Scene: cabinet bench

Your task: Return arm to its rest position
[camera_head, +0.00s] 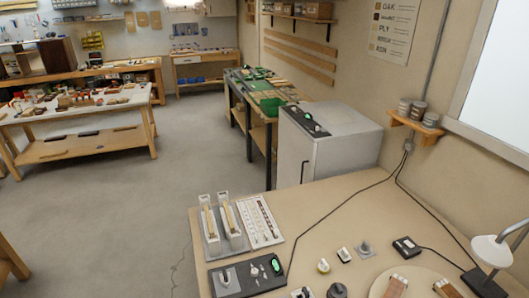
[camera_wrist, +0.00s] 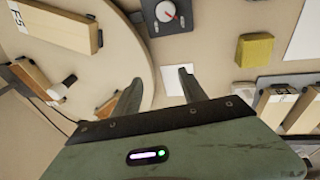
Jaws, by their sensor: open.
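My gripper (camera_wrist: 160,80) shows in the wrist view, its two dark fingers spread apart with nothing between them. It is above the tan bench (camera_wrist: 215,45). A white square card (camera_wrist: 178,79) lies on the bench near the fingertips. The head view does not show my gripper, so its place along the bench cannot be told from there.
In the wrist view, a round board (camera_wrist: 120,50) with wooden blocks is at left, a dial box (camera_wrist: 166,15) at top, a yellow block (camera_wrist: 255,50) at right. In the head view, a lamp (camera_head: 491,250) stands at right and a grey cabinet (camera_head: 325,140) behind.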

